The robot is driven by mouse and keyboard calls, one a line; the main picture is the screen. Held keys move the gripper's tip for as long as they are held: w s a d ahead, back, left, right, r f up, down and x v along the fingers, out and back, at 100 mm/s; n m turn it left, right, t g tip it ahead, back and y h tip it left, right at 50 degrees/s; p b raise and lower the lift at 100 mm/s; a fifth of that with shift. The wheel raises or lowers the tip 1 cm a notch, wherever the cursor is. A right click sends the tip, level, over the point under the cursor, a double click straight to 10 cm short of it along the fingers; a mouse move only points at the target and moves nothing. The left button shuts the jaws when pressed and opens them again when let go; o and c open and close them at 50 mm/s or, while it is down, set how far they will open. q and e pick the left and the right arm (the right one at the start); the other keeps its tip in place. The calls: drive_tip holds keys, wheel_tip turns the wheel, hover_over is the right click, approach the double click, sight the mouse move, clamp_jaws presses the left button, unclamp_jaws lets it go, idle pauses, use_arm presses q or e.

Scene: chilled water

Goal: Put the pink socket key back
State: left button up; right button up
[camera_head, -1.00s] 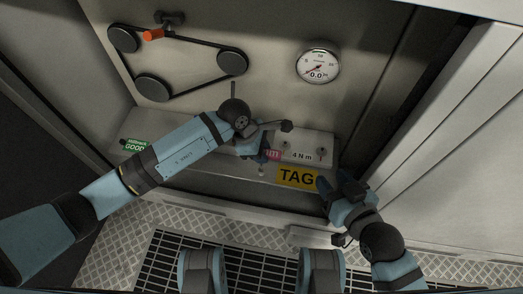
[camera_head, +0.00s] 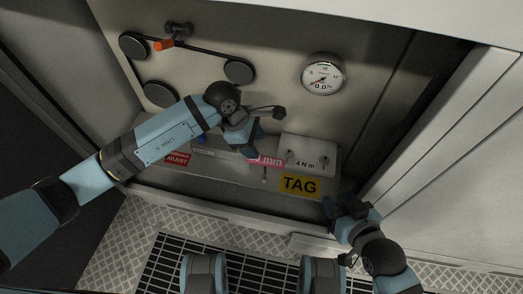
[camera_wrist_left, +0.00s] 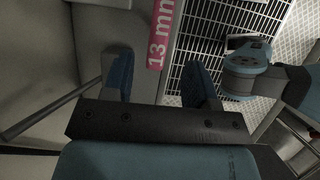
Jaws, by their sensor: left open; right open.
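A pink label reading "mm" (camera_head: 268,162) is on the ledge of the cabinet, left of the white 4 N m block. It reads "13 mm" in the left wrist view (camera_wrist_left: 161,34). A thin metal stem (camera_head: 264,175) shows just below the label; I cannot tell whether it is the socket key. My left gripper (camera_head: 248,150) is open and empty, over the ledge just left of the pink label. Its fingers (camera_wrist_left: 160,85) stand apart in the left wrist view, with nothing between them. My right gripper (camera_head: 342,207) is open, low at the ledge's right end.
The white 4 N m block (camera_head: 308,153) has two knobs. A yellow TAG label (camera_head: 300,186) is below it, and a red ADJUST label (camera_head: 178,158) is to the left. A gauge (camera_head: 323,75) and belt pulleys (camera_head: 238,71) are on the back panel. A floor grating (camera_head: 170,265) lies in front.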

use_arm(q)
drive_tip(key=v, duration=0.2)
drive_tip(key=shift+a+r, duration=0.1)
drive_tip(key=shift+r, duration=0.25)
drive_tip(key=shift+a+r, duration=0.2)
drive_tip(key=shift+r, duration=0.15)
